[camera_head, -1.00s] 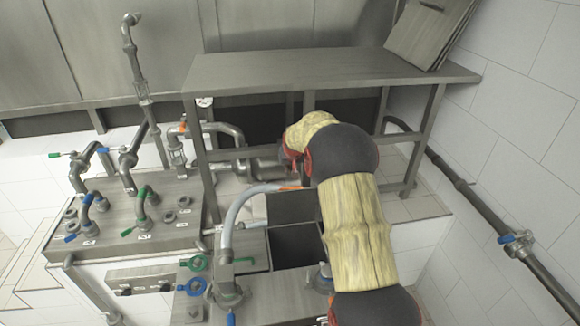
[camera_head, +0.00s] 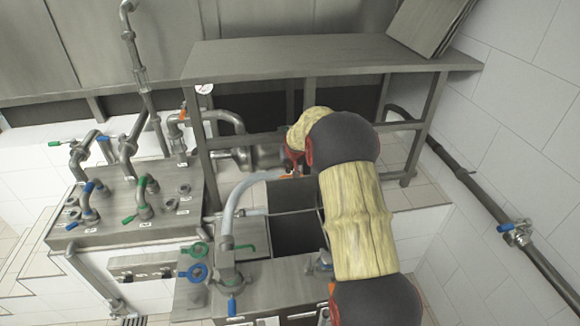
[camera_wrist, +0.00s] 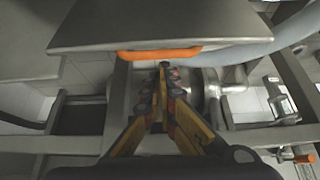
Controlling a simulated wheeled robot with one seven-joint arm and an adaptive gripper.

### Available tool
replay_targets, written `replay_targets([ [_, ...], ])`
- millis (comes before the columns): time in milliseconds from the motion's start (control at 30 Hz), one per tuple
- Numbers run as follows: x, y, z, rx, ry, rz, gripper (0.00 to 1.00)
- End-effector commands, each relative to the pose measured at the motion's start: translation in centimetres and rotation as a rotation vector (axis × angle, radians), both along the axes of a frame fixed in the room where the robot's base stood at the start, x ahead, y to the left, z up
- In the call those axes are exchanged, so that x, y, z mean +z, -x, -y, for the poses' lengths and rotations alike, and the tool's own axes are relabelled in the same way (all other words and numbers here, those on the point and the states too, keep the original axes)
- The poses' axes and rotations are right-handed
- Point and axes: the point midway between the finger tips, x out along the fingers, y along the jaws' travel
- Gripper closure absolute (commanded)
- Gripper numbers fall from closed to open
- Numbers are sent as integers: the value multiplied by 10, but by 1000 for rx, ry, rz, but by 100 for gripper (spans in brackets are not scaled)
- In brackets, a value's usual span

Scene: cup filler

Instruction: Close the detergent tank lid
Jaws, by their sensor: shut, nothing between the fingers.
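The detergent tank (camera_head: 298,236) has an open top with a dark interior, left of my arm in the head view. Its lid (camera_head: 290,195) stands raised at the far side of the opening, partly hidden by my arm. In the wrist view the lid is a grey panel (camera_wrist: 140,22) across the top, with an orange handle (camera_wrist: 160,53) along its edge. My gripper (camera_wrist: 164,66) is shut and empty, its tips at the handle's lower edge. I cannot tell whether they touch. The head view hides the fingertips.
A steel table (camera_head: 320,62) stands behind the tank, its legs and crossbars close to my gripper. A grey hose (camera_head: 232,200) curves beside the tank's left. Valve levers and pipes crowd the left block (camera_head: 130,210). A wall pipe (camera_head: 480,195) runs at the right.

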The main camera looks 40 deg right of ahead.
Motion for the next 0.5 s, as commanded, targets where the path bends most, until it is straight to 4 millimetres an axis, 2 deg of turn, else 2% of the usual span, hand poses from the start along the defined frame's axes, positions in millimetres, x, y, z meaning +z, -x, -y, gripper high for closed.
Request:
replay_targets([
  [500, 1, 8, -4, 1, 20, 45, 100],
])
